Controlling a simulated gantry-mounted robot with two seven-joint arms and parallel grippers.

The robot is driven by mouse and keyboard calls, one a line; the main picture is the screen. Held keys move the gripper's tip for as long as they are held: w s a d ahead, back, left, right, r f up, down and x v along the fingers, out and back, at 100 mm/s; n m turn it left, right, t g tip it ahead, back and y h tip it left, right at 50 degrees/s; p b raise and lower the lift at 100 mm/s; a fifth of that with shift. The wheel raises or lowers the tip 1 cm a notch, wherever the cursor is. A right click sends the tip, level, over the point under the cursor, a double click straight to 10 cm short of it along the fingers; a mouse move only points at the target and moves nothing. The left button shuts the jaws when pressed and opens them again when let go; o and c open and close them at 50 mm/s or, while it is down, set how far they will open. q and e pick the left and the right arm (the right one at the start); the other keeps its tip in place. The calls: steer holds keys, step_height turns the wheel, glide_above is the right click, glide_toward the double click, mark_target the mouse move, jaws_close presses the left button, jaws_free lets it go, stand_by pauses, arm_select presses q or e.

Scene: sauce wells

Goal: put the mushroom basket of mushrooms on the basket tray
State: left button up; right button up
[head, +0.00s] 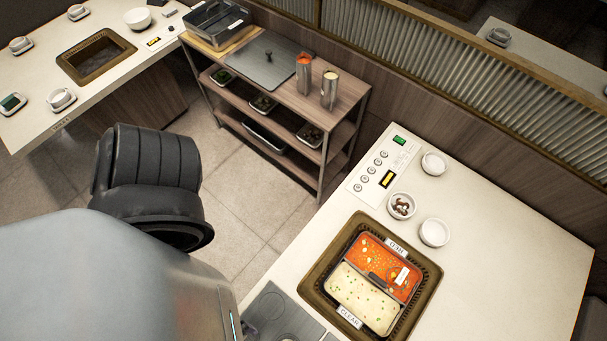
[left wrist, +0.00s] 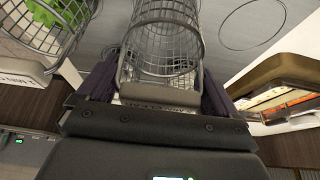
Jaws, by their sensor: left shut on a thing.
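In the left wrist view, my left gripper (left wrist: 158,90) is shut on the tan grip of a wire basket (left wrist: 165,45). The basket extends away from the fingers, and I see no mushrooms through its mesh. Whether it is the mushroom basket cannot be told. A grey surface (left wrist: 225,55) with a thin ring outline lies behind it; it may be the basket tray. In the head view, a grey plate with round marks (head: 272,312) is partly hidden at the bottom edge.
Another wire basket with green leaves (left wrist: 45,25) is at the upper left of the wrist view. In the head view, a split pot (head: 338,250) of red and clear broth is set in the counter (head: 500,250). A small bowl of mushrooms (head: 402,206) stands beside it, near empty bowls.

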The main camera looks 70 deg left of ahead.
arm_select(q)
steer(key=shift+f, duration=0.15)
stand_by(0.5)
steer(key=shift+f, duration=0.3)
stand_by(0.3)
steer(key=o, duration=1.5)
steer(key=shift+r, duration=0.2)
